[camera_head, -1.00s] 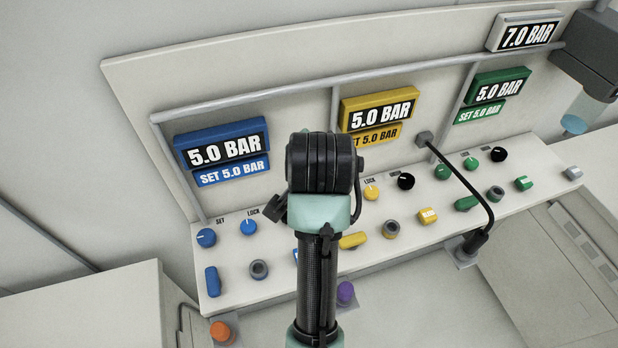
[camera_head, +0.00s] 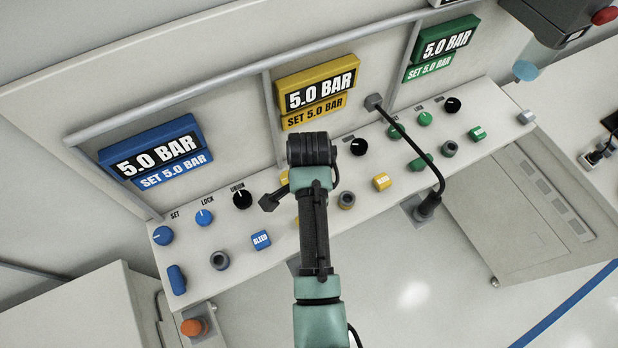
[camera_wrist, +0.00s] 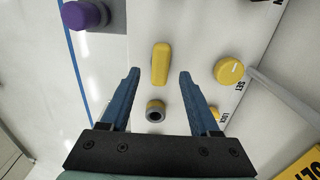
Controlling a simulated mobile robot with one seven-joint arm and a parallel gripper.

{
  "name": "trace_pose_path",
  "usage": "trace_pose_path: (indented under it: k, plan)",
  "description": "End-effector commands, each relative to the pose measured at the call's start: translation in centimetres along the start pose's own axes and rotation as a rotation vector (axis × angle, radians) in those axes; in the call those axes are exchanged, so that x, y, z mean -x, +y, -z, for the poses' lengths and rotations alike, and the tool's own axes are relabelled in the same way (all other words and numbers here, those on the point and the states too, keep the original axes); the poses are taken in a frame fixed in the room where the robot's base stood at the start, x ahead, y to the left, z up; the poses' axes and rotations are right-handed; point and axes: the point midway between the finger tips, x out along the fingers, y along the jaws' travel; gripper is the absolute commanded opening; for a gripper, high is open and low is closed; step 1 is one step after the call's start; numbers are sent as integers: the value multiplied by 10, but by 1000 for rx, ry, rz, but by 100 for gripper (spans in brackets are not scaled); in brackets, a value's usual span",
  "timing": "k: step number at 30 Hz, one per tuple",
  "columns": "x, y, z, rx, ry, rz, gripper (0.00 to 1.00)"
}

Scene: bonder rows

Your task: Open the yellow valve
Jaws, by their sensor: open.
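The yellow valve (camera_wrist: 161,63) is an elongated yellow handle on the pale panel in the wrist view. It points up and down in the picture. My gripper (camera_wrist: 159,76) is open, with one blue finger to each side of the valve in the picture. I see no contact, and the gap in depth is hard to judge. In the head view my arm hides most of the valve, and the fingers are hidden too.
A round yellow SET knob (camera_wrist: 229,71) and a grey-yellow fitting (camera_wrist: 156,112) are near the valve. A purple knob (camera_wrist: 87,15) lies left. The yellow display (camera_head: 317,90) reads 5.0 BAR. A black cable (camera_head: 420,150) arches over the green controls.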

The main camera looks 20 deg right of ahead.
Motion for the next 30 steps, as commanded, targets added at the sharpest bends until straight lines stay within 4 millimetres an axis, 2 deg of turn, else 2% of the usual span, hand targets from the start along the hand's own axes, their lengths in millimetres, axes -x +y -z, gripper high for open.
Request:
trace_pose_path:
  k: [3,7,18,20,28,29,30]
  plan:
    - [-18,1,0,-1,-1,-3,62]
    - [-29,0,0,-1,0,-1,62]
    - [-35,0,0,-1,0,1,62]
    - [-35,0,0,0,0,1,54]
    - [-35,0,0,0,0,1,5]
    - [-35,0,0,0,1,1,0]
    - [-35,0,0,0,0,1,0]
